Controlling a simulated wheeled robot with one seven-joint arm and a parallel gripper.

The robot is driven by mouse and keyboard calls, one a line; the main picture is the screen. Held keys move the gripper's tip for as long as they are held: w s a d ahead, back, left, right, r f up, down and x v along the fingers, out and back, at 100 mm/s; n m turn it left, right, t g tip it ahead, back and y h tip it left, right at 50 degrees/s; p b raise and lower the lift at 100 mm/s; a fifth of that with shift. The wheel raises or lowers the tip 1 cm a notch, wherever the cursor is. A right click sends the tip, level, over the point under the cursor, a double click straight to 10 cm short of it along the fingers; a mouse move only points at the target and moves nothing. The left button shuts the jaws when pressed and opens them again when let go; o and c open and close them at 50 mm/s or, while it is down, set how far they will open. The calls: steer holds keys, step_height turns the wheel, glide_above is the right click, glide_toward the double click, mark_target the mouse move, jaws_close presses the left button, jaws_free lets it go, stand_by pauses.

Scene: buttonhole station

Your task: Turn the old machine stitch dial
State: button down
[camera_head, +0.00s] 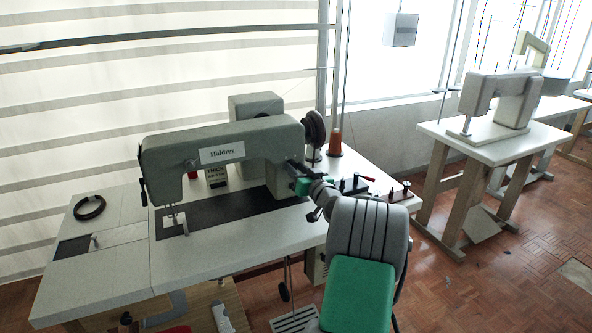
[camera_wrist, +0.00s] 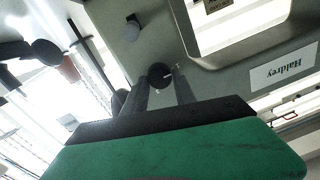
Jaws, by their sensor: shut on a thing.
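The old grey-green sewing machine (camera_head: 225,148) labelled "Haldrey" stands on the white table at left centre. In the wrist view its body (camera_wrist: 225,85) shows upside down. Its dark round stitch dial (camera_wrist: 158,73) sits on the machine's face, with a small pale mark at its right edge. My gripper (camera_wrist: 162,80) is shut on the dial, one grey finger at each side. In the head view my gripper (camera_head: 291,166) reaches the right end of the machine, and the dial is hidden there.
A smaller round knob (camera_wrist: 132,28) sits near the dial. Small black parts (camera_head: 354,184) lie on the table's right end. Another machine (camera_head: 502,98) stands on a separate table at right.

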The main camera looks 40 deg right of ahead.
stand_by(0.4)
steer(key=m, duration=0.5)
steer(key=shift+f+m+b, duration=0.1)
steer(key=shift+m+b, duration=0.2)
steer(key=m, duration=0.3)
steer(key=shift+p, duration=0.4)
steer(key=shift+f+m+p, duration=0.1)
steer(key=shift+m+p, duration=0.35)
steer(key=shift+m, duration=1.25)
steer(key=shift+h, duration=0.4)
steer(key=c, duration=1)
jaws_free()
